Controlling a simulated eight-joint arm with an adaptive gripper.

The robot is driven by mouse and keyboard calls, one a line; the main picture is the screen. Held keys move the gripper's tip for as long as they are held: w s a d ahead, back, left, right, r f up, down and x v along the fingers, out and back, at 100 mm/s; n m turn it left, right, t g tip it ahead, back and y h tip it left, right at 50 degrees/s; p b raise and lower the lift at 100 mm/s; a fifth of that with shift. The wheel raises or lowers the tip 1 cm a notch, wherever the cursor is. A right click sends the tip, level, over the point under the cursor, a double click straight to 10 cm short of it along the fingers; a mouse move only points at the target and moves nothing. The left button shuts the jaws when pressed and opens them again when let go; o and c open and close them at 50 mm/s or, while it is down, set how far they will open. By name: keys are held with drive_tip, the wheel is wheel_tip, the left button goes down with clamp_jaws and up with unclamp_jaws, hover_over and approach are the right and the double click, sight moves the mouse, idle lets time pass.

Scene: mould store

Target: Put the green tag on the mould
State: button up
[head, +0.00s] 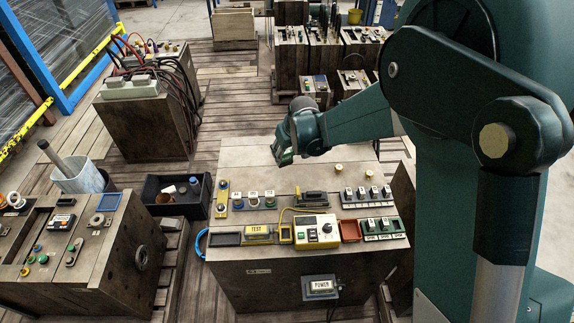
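I see nothing clearly held. A green-based pair of small labelled pieces (383,227) sits at the right front of the block's top; I cannot tell whether either is the green tag. A yellow plate marked TEST (257,232) lies at the front, beside a cream control box (318,231).
A row of black-and-white pieces (367,195) stands at the right of the top. A dark bin (177,196) and a pale bucket (82,178) stand left. A block with cables (146,115) is behind. My arm covers the right side.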

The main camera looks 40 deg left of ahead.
sight(286, 161)
drive_tip(key=shift+f, duration=0.65)
drive_tip(key=shift+f+b, duration=0.4)
drive_tip(key=shift+f, duration=1.5)
drive_tip(key=shift+f, duration=0.2)
drive_tip(key=o, duration=0.9)
drive_tip(key=shift+c, duration=0.2)
drive_tip(key=shift+r, duration=0.2)
drive_tip(key=p+v, duration=0.2)
drive_tip(key=v, duration=1)
